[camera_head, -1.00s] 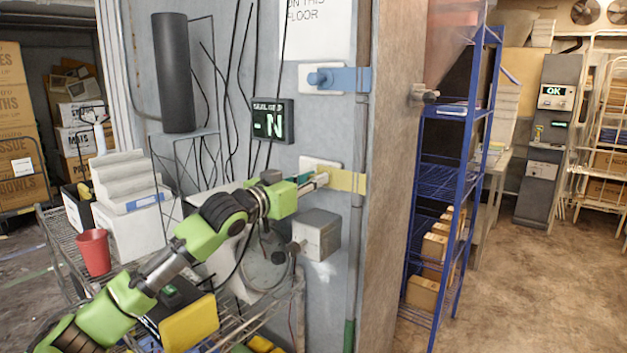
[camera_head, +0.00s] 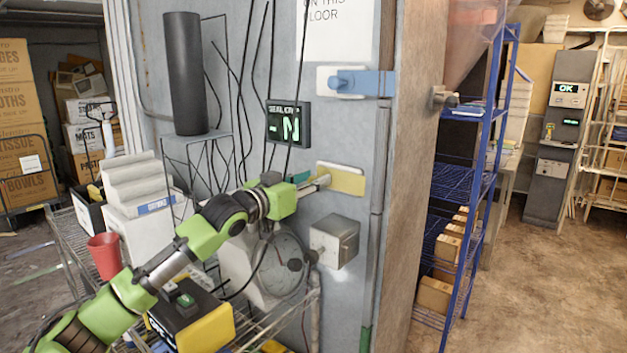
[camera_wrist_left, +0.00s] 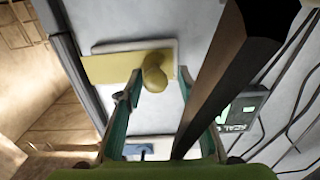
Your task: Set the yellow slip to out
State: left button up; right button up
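The yellow slip (camera_head: 347,180) is a flat yellow plate on a white backing plate on the grey wall panel. In the head view it lies mostly over its backing, left of the vertical seam. The left wrist view, turned upside down, shows the slip (camera_wrist_left: 108,68) and its rounded yellow knob (camera_wrist_left: 155,74). My left gripper (camera_head: 322,181) is at the knob. Its two green fingers (camera_wrist_left: 160,76) stand apart, one on each side of the knob; the left-hand finger is close against it and a gap shows at the other. My right gripper is out of view.
A blue slip (camera_head: 372,83) is above, reaching across the seam. A grey box (camera_head: 336,241) juts out below. A wire cart (camera_head: 245,330) with a scale, boxes and a red cup (camera_head: 104,255) stands at left. Blue shelving (camera_head: 462,183) is at right.

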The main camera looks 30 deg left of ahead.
pick_arm(q)
jog(key=shift+w+a+f, duration=0.2)
jog(key=shift+s+d+r, duration=0.1)
jog(key=shift+s+d, duration=0.05)
jog(key=shift+d, duration=0.1)
jog(key=s+a, duration=0.1)
jog(key=s, duration=1)
jog(key=shift+s, duration=0.4)
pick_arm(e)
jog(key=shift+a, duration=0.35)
pick_arm(q)
jog(key=shift+a, duration=0.15)
